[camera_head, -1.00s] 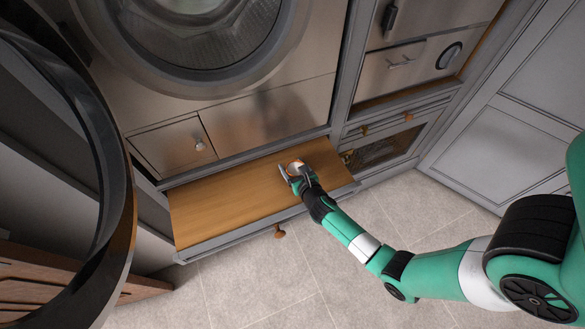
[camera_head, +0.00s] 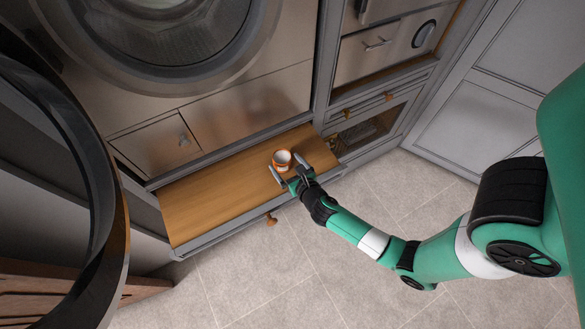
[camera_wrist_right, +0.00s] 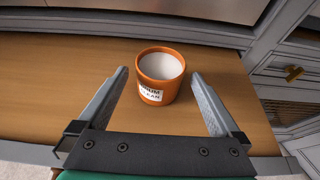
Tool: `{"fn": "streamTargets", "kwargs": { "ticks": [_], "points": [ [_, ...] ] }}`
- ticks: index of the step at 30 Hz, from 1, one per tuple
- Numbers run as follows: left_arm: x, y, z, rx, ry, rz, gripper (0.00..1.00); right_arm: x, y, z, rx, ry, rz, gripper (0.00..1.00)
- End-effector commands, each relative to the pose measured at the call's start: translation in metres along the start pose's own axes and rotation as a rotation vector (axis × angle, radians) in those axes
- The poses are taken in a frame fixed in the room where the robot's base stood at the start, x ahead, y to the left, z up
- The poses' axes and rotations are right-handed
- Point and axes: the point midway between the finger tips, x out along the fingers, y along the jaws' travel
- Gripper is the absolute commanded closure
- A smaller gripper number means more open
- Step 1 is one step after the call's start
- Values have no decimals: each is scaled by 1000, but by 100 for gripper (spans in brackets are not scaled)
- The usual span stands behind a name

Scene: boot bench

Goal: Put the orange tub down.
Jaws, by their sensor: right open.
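The orange tub (camera_head: 282,160) stands upright on the wooden surface of the pulled-out bench drawer (camera_head: 215,196). It is round, with a pale inside and a white label with dark print. It also shows in the right wrist view (camera_wrist_right: 160,76), just beyond and between the fingertips. My right gripper (camera_head: 287,164) is open and empty, in front of the tub. Its fingers (camera_wrist_right: 159,80) lie to either side with gaps, and neither touches the tub. My left gripper is not in view.
A front-loading washer (camera_head: 165,50) stands behind the drawer. A wooden knob (camera_head: 271,220) is on the drawer front. Cabinets with handles (camera_head: 378,43) stand to the right. The drawer surface left of the tub is clear. A dark ring-shaped object (camera_head: 100,170) fills the near left.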

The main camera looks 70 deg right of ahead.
Motion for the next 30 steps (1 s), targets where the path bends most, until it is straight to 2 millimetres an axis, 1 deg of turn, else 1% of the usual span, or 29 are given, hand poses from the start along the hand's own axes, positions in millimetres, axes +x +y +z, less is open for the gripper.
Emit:
{"fn": "streamTargets", "kwargs": {
  "ticks": [1, 3, 6, 9, 20, 22, 23, 25, 26, 29, 30],
  "points": [
    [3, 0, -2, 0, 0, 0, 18, -14, 1, 1, -2, 1, 4, 0],
    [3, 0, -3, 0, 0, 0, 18, -29, 1, 0, -2, 1, 4, 0],
    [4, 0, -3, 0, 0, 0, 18, -44, 1, 0, -2, 0, 4, 0],
    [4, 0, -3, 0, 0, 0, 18, -52, 0, 0, 0, 0, 2, 0],
    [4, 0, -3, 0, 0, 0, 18, -54, 0, 0, 1, 0, 0, 0],
    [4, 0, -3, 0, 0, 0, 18, -53, 1, 2, -3, -8, 2, 0],
    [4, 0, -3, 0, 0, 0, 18, -53, 3, 7, -8, -20, 6, 0],
    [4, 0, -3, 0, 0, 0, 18, -50, 13, 29, -42, -84, 26, 0],
    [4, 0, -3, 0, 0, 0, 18, -50, 19, 45, -65, -130, 39, 0],
    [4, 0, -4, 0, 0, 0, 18, -55, 54, 124, -198, -366, 88, 0],
    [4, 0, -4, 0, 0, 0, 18, -64, 71, 164, -273, -491, 102, 0]
  ]
}}
